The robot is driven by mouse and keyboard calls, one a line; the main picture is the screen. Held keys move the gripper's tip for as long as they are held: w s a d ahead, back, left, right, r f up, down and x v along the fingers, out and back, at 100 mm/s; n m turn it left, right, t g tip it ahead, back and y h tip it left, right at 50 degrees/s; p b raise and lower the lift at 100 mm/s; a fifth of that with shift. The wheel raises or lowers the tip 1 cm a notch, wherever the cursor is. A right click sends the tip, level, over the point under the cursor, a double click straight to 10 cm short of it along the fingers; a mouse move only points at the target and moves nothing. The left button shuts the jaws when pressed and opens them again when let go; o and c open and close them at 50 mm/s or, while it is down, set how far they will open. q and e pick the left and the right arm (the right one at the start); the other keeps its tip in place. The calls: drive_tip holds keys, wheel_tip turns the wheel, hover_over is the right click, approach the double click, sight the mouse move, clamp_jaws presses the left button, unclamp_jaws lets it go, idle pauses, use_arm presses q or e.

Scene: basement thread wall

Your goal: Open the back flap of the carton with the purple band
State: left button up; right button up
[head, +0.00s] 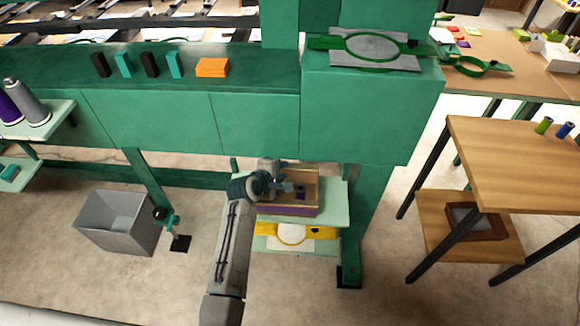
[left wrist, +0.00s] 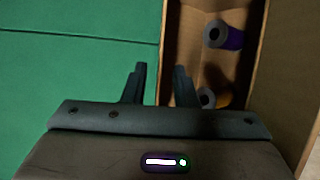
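The carton with the purple band (head: 287,211) stands on the upper pale green shelf under the green machine. Its top shows open in the head view, with a dark purple item inside. In the left wrist view the brown carton (left wrist: 186,40) holds a purple spool (left wrist: 232,38) and a partly hidden spool with an orange side (left wrist: 222,97). My left gripper (head: 286,187) is over the carton's left part. In the left wrist view my left gripper (left wrist: 160,72) has its fingers apart, with a carton wall's edge near the gap; contact is unclear. The back flap cannot be made out clearly. My right gripper is not in view.
The green machine body (head: 250,125) overhangs behind the carton, and a green post (head: 370,205) stands to its right. A lower shelf holds a yellow hoop (head: 318,232). A grey bin (head: 118,222) stands left on the floor, and a wooden table (head: 515,165) stands right.

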sight(290, 167)
use_arm(q)
drive_tip(key=x, duration=0.5)
drive_tip(key=shift+w+d+f, duration=0.15)
drive_tip(key=shift+w+f, duration=0.05)
drive_tip(key=shift+w, duration=0.1)
clamp_jaws()
